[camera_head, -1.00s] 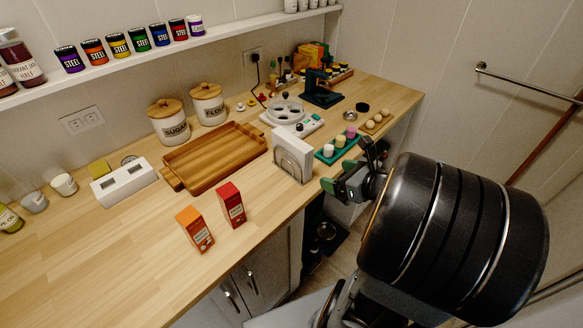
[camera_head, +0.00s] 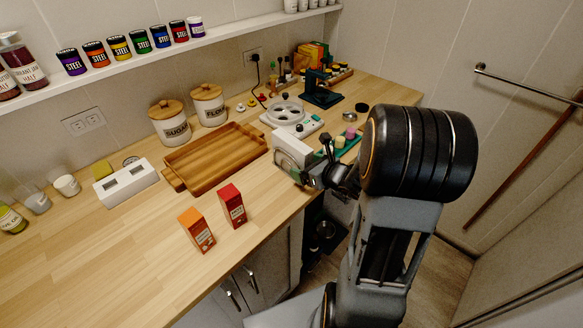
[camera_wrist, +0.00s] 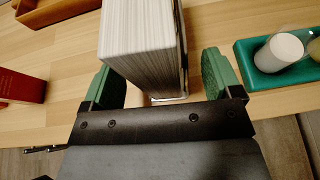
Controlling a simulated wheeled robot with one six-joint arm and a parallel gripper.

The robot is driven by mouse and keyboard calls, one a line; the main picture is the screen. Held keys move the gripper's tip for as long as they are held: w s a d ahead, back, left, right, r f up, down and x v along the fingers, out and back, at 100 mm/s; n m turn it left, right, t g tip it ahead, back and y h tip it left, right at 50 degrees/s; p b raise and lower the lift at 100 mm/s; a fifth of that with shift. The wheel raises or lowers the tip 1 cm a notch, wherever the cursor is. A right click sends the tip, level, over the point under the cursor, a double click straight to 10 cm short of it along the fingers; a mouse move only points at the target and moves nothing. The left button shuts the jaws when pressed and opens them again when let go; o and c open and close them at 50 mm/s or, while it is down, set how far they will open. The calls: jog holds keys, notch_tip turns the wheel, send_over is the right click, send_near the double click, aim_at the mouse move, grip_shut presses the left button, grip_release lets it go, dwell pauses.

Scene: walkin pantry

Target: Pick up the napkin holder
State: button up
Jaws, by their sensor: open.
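The napkin holder (camera_head: 291,150) stands upright on the wooden counter near its front edge, filled with a thick stack of white napkins. In the wrist view the napkin stack (camera_wrist: 140,40) rises between the two green finger pads, with a thin metal edge on its right side. My gripper (camera_head: 300,178) is at the holder's front end, partly covering its lower part. In the wrist view my gripper (camera_wrist: 165,85) is open, one finger on each side of the holder.
A green tray with small cups (camera_wrist: 275,62) stands close right of the holder. A wooden tray (camera_head: 214,157) lies to the left, and red (camera_head: 232,206) and orange (camera_head: 196,230) boxes stand front left. A white appliance (camera_head: 291,117) is behind.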

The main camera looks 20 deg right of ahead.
jog(key=shift+w+a+f, duration=0.15)
jog(key=shift+w, duration=0.2)
jog(key=c, duration=1.1)
